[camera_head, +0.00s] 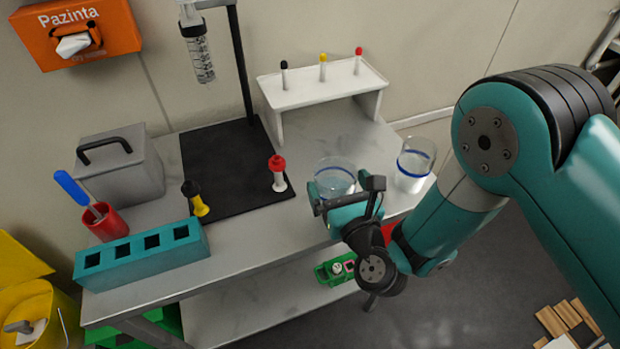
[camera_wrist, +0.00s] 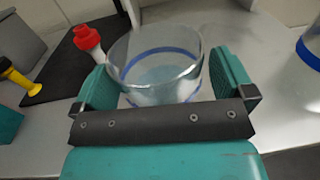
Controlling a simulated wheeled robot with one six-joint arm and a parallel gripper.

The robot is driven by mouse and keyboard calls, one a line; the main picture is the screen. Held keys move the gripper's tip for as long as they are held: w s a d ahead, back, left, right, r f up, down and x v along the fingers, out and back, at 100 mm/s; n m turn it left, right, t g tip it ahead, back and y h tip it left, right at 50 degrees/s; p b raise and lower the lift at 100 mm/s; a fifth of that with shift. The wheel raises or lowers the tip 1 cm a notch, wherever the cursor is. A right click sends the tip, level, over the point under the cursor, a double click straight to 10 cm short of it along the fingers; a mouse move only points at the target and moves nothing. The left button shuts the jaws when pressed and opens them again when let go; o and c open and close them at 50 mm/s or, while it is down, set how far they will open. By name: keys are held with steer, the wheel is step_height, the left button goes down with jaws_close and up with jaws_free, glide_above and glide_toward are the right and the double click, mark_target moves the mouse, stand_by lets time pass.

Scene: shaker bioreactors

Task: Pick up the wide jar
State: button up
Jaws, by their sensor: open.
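A clear glass jar with a blue band (camera_head: 334,174) stands upright on the grey bench, in front of the white rack. It also shows in the wrist view (camera_wrist: 156,62), between the two teal fingers of my gripper (camera_wrist: 166,85). My gripper (camera_head: 346,196) is open, with one finger on each side of this jar. Whether the fingers touch the glass I cannot tell. A second clear jar with a blue band (camera_head: 415,165) stands to the right near the bench edge. It is partly seen at the right edge of the wrist view (camera_wrist: 311,45).
A red-topped piece (camera_head: 278,173) stands left of the jar on a black mat (camera_head: 225,165). A white rack (camera_head: 325,85) with several capped pieces stands behind. A teal block (camera_head: 143,257), red cup (camera_head: 107,224) and grey box (camera_head: 122,170) stand left. The front middle of the bench is clear.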

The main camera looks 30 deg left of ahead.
steer(key=shift+w+a, duration=0.1)
steer(key=shift+w, duration=0.3)
steer(key=shift+s+a, duration=0.1)
steer(key=shift+s+a, duration=0.1)
steer(key=shift+a, duration=0.05)
steer(key=c, duration=1.1)
